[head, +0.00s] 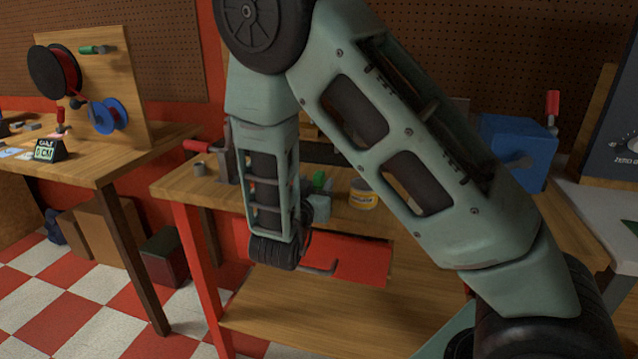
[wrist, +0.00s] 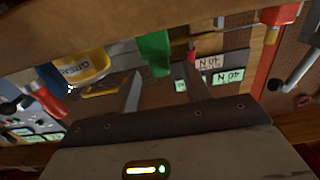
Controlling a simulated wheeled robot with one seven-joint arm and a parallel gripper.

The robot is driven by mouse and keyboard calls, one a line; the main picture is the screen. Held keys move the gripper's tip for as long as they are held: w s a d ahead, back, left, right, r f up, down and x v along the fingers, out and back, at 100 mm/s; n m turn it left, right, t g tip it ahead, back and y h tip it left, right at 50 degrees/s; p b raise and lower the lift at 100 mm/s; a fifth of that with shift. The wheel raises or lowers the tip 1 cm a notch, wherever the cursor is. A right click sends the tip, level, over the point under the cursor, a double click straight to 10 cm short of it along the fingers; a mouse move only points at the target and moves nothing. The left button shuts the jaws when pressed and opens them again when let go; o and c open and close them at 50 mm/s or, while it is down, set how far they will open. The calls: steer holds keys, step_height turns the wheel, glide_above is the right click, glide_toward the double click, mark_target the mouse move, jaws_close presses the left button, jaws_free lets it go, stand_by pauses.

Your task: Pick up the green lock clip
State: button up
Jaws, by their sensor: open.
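A green piece, which looks like the green lock clip (head: 318,180), shows on the wooden workbench beside the yellow tub, partly hidden by my arm. In the wrist view a green block-like piece (wrist: 154,52) hangs in the upper middle, just beyond the fingertips; I cannot tell if it is the same clip. My gripper (wrist: 164,90) is open, with two grey fingers apart and nothing between them. In the head view its fingers are hidden or too small to make out behind my arm.
A yellow grease tub (head: 362,197) stands right of the green piece; it also shows in the wrist view (wrist: 82,66). A blue box (head: 515,148) stands at the bench's right. A red-handled tool (head: 197,146) is at the left end. Another green-handled item (head: 93,49) hangs on the left board.

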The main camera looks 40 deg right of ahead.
mark_target(321, 171)
steer(key=shift+r+p+x, duration=0.15)
steer(key=shift+p+x, duration=0.05)
steer(key=shift+x, duration=1.35)
steer(key=shift+r+p+x, duration=0.1)
steer(key=shift+p+x, duration=0.1)
steer(key=shift+x, duration=1.3)
jaws_close()
